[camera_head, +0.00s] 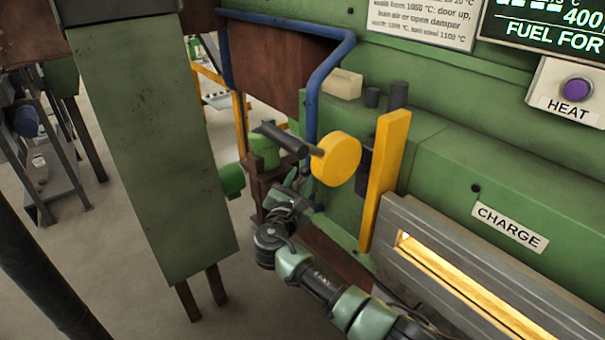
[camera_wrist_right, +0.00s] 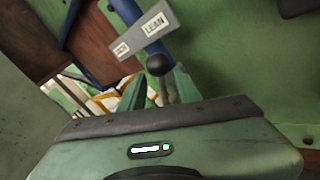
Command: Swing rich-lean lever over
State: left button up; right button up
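The rich-lean lever shows in the right wrist view as a round black knob (camera_wrist_right: 158,64) on a thin grey rod, in front of a grey plate marked LEAN (camera_wrist_right: 146,30). The other word on the plate is too small to read. My right gripper (camera_wrist_right: 160,84) has its two green fingers apart, on either side of the knob and rod. I cannot tell whether either finger touches them. In the head view my right gripper (camera_head: 301,181) is at the lower end of the blue pipe, and it and the yellow disc hide most of the lever. My left gripper is not in view.
A yellow disc (camera_head: 337,159) with a dark cylinder and an upright yellow bar (camera_head: 385,180) stand close to my right gripper. A blue pipe (camera_head: 318,85) runs down behind. A green post (camera_head: 150,150) stands left. The CHARGE slot (camera_head: 470,285) glows lower right.

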jog(key=shift+x, duration=1.1)
grip_shut()
jog(key=shift+w, duration=0.1)
